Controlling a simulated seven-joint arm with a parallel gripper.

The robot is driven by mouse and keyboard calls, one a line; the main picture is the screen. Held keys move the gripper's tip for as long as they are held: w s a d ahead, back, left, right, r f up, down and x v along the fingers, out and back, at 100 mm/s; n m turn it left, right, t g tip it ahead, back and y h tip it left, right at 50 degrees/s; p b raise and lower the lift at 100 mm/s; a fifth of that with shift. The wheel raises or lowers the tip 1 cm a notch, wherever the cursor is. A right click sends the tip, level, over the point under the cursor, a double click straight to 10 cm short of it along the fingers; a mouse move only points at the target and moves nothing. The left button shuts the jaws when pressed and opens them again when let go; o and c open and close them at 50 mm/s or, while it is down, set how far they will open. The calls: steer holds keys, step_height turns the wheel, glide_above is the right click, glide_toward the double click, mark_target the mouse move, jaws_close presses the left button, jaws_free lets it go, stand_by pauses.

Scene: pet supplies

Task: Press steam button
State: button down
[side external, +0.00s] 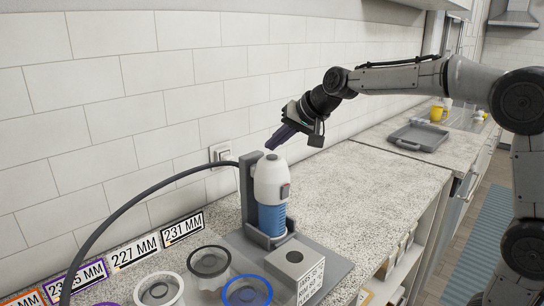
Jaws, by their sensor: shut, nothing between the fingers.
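A steam device (269,182) with a white upper body and a blue lower part stands upright in a grey holder (247,198). A small grey button-like part (285,191) is on the right side of its white body. A small knob (271,157) sits on its top. My gripper (272,147) has dark fingers that are shut and empty. It points down and left, with the tips just above the top of the device. I cannot tell whether the tips touch it.
A black hose (115,217) arches left from the holder. Several ring-shaped items, including a blue ring (247,293), lie in front. Size labels (134,252) stand along the wall. A grey box (297,264) is at the right front. The counter (385,185) to the right is clear.

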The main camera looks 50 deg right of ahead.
mark_target(275, 157)
steer(key=shift+r, duration=0.1)
steer(key=shift+r, duration=2.4)
steer(key=s+a+r+n, duration=0.1)
steer(key=s+a, duration=0.1)
steer(key=s, duration=0.6)
steer(key=s+a+r+n, duration=0.1)
steer(key=s+a, duration=0.1)
steer(key=s, duration=0.7)
steer(key=s+d+f+n+g+h, duration=0.1)
steer(key=s+f+n+g, duration=0.2)
steer(key=s+f, duration=1.4)
steer(key=n, duration=0.2)
steer(key=shift+s+f+n+g, duration=0.15)
steer(key=shift+f+n+g, duration=0.15)
steer(key=shift+f+n, duration=0.1)
